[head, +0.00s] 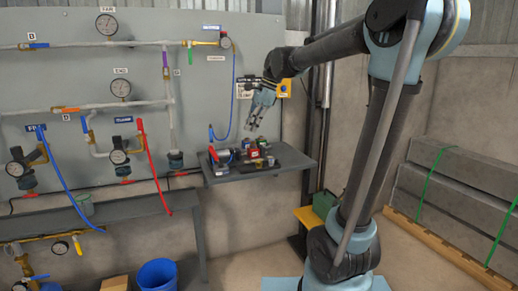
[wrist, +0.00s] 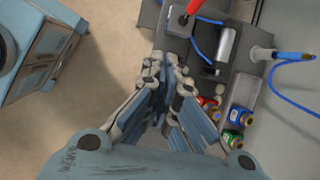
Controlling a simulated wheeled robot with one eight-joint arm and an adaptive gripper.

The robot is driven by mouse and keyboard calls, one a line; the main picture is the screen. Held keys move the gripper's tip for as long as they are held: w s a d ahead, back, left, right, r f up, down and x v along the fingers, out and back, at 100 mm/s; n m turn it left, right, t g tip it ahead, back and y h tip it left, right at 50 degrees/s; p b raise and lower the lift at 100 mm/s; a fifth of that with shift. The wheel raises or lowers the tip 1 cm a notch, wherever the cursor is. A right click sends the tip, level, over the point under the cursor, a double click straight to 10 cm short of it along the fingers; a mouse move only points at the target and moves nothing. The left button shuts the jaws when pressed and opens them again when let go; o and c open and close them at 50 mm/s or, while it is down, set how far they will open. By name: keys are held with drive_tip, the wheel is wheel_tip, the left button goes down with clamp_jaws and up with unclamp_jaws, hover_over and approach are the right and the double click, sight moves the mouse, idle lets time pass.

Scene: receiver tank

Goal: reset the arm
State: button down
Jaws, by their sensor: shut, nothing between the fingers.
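My gripper (head: 253,124) hangs from my raised, bent arm, fingers pointing down, above and apart from the small grey shelf (head: 285,163) at the wall. In the wrist view my gripper (wrist: 168,70) has its fingers drawn together with nothing between them. The shelf top (wrist: 208,72) lies below and beyond the fingers in that view. The fingers hide part of the shelf there.
The shelf carries red, green and blue fittings (wrist: 238,117). Left is a panel with pipes, gauges (head: 121,89) and blue and red hoses. A blue bucket (head: 158,274) stands on the floor. Stacked grey slabs (head: 475,172) are at right.

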drive_tip(key=s+d+f+n+t+h, duration=0.2)
drive_tip(key=s+d+f+n+h, duration=0.2)
drive_tip(key=s+d+f+n, duration=0.9)
drive_tip(key=s+d+f, duration=1.1)
drive_tip(key=s+f, duration=0.1)
drive_tip(key=shift+f+h, duration=0.3)
drive_tip(key=shift+f, duration=0.1)
